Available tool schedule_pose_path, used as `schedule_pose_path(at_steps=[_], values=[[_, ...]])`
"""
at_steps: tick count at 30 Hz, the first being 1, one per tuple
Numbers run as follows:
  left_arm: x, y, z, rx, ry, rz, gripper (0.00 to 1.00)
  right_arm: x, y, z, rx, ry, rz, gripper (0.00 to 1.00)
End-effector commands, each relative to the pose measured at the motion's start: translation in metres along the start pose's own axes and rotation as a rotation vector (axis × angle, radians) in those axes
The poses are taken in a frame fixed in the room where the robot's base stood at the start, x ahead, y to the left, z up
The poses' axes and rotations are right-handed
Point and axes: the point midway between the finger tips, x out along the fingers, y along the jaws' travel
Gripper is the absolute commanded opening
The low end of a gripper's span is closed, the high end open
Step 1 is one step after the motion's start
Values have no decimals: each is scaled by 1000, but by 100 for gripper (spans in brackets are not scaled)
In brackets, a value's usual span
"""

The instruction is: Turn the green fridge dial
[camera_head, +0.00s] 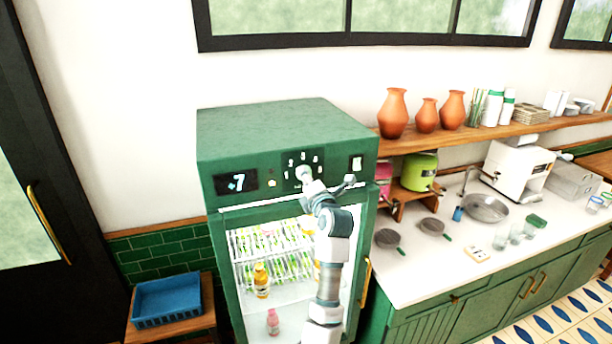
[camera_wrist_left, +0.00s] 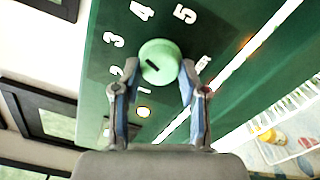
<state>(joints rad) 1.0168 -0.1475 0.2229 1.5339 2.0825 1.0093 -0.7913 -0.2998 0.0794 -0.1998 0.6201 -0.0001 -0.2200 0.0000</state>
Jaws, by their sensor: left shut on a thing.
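The green fridge (camera_head: 290,125) stands against the wall, with a dark control panel at the top of its front. The round light green dial (camera_wrist_left: 160,62) fills the space between my left gripper's fingers in the left wrist view. White numerals curve around it, and a short dark mark shows on its face. My left gripper (camera_wrist_left: 158,70) is shut on the dial, one finger on each side. In the head view my left gripper (camera_head: 308,186) reaches up to the panel and covers much of the dial. My right gripper is not in view.
A lit display (camera_head: 236,182) reading about +7 is left of the dial, and a white switch (camera_head: 356,163) is to its right. Bottles stand behind the glass door. A counter (camera_head: 440,265) with pans adjoins on the right; a blue crate (camera_head: 167,299) is at left.

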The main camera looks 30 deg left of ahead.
Motion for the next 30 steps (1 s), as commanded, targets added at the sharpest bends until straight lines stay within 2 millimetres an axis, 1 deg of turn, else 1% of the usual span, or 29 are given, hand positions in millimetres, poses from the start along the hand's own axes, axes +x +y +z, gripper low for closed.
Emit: schedule_pose_path(at_steps=[5,30], values=[[0,0,2,164,-6,0,8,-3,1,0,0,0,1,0],[0,-2,2,948,-4,-3,8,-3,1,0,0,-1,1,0]])
